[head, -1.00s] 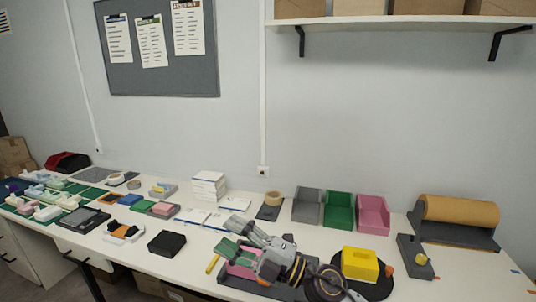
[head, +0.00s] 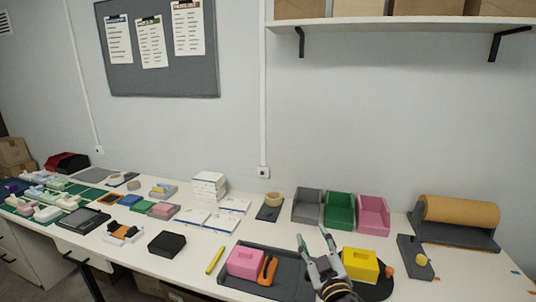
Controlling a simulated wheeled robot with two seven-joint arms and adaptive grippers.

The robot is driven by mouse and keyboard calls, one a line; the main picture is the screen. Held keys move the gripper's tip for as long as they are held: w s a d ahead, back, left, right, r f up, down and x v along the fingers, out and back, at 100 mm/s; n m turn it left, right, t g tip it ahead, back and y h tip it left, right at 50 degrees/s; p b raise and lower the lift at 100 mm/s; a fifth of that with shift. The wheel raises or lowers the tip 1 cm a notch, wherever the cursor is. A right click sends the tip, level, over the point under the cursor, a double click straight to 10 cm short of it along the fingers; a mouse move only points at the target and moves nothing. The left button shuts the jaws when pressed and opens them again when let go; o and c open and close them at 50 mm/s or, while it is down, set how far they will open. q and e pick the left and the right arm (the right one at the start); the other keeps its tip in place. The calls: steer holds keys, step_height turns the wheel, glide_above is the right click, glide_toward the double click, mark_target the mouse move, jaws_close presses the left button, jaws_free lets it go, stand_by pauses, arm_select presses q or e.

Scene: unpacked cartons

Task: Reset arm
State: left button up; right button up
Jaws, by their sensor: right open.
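My right gripper (head: 318,245) is open and empty, with its two fingers pointing up and away from me. It is above the right part of the dark grey tray (head: 288,267), left of the yellow block (head: 360,264). In the tray lie a pink block (head: 244,262) and, beside it, an orange and black tool (head: 267,269). The yellow block sits on a round black base, partly hidden by my right gripper. My left gripper is not in view.
A yellow stick (head: 215,260) and a black box (head: 167,244) lie left of the tray. Grey (head: 307,206), green (head: 339,211) and pink (head: 373,214) bins stand behind. A brown paper roll (head: 458,212) and a grey stand (head: 414,256) are at the right. A shelf (head: 400,24) hangs above.

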steer(key=s+d+f+m+g+h, duration=0.35)
steer(key=d+f, duration=0.25)
steer(key=f, duration=0.4)
steer(key=s+d+f+m+g+y, duration=0.1)
steer(key=s+d+f+g, duration=0.1)
steer(key=s+f+g, duration=0.55)
steer(key=s+d+f+g, duration=0.2)
steer(key=s+f+g, duration=0.2)
steer(key=s+f, duration=0.65)
steer(key=s+f+g, duration=0.1)
steer(key=s+f, duration=0.2)
steer(key=f, duration=1.2)
steer(key=s+f, duration=0.2)
steer(key=f, duration=1.3)
steer(key=s+d+f, duration=0.2)
steer(key=s+f, duration=0.8)
steer(key=s, duration=0.1)
steer(key=s+d+f+g, duration=0.1)
steer(key=s+d+f, duration=0.1)
steer(key=s+f, duration=0.8)
steer(key=shift+s+g, duration=0.3)
steer(key=shift+s, duration=0.4)
